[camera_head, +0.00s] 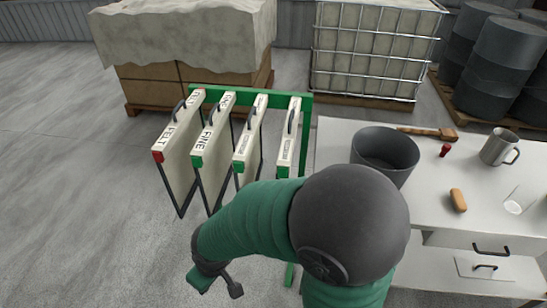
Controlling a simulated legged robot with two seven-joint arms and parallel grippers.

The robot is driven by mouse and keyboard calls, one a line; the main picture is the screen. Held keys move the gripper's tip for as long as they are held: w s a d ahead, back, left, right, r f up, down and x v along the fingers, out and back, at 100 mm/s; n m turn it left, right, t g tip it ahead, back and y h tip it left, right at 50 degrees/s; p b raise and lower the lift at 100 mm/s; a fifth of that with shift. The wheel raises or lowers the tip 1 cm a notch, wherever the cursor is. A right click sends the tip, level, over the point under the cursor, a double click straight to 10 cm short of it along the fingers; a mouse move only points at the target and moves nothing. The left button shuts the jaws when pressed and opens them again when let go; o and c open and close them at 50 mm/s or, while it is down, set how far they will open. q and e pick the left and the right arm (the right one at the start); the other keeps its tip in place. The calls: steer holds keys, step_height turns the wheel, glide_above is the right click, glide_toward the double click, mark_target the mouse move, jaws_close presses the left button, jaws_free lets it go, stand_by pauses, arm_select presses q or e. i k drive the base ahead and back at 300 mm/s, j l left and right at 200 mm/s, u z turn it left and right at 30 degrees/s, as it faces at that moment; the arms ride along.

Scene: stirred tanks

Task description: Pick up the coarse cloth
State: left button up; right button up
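Several flat pale cloth panels with dark handles hang side by side on a green rack (305,97). The leftmost panel (176,160) reads FELT and has a red corner; the second panel (212,160) reads FINE and has a green corner. The third panel (247,145) and the rightmost panel (287,145) also have green corners, but their labels are too small to read, so I cannot tell which is the coarse cloth. My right gripper (216,286) is low in front of the rack, touching no panel that I can see. Its opening is unclear. My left gripper is out of view.
A white bench (440,205) on the right holds a dark bucket (385,152), a brush (428,132), a metal jug (499,147) and small items. Covered boxes (190,80), a caged tank (375,50) and drums (508,55) stand behind. Floor on the left is clear.

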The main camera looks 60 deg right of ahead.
mark_target(248, 149)
steer(key=z, duration=1.6)
